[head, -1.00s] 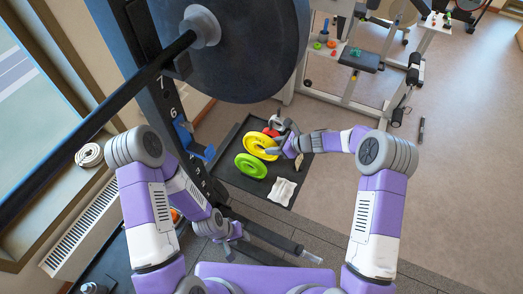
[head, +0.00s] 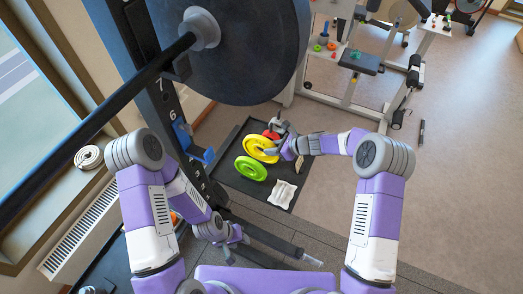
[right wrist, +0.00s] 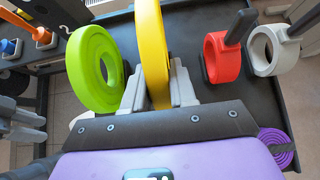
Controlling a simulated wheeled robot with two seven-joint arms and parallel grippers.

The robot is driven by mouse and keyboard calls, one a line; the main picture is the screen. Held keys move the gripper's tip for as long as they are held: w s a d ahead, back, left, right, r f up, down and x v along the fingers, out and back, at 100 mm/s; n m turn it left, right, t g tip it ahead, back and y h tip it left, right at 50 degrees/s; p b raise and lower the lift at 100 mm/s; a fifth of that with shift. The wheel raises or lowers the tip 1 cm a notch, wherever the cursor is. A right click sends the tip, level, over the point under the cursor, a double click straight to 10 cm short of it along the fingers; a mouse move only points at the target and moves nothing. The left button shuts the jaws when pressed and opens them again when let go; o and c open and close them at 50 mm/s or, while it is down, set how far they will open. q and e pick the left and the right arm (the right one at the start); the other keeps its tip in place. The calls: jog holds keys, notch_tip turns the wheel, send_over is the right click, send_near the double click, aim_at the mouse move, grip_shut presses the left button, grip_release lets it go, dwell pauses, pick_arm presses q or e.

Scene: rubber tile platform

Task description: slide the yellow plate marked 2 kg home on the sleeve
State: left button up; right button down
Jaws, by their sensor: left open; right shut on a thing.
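The yellow plate (head: 254,146) is in my right gripper (head: 274,150), above or at the black tray. In the right wrist view the yellow plate (right wrist: 150,40) stands on edge between the two grey fingers, which are shut on it (right wrist: 158,92). Its 2 kg marking is not legible. My left gripper (head: 234,238) is open and empty, low in the head view, beside a dark bar (head: 272,242) with a pale end. I cannot tell for sure whether this bar is the sleeve. A green plate (head: 250,168) is just below the yellow one.
The black tray (head: 229,178) also holds a white cloth (head: 282,194), a red collar (right wrist: 215,58) and a pale grey collar (right wrist: 264,52). A rack upright (head: 158,100) and a barbell with a large dark disc (head: 260,60) stand at the left. Open floor (head: 460,170) lies right.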

jog(key=shift+w+a+r, duration=0.1)
jog(key=shift+a+r, duration=0.05)
jog(key=shift+r, duration=0.15)
jog(key=shift+w+r, duration=0.1)
jog(key=shift+r, duration=0.1)
jog(key=shift+r+p, duration=2.7)
jog(key=shift+r, duration=0.6)
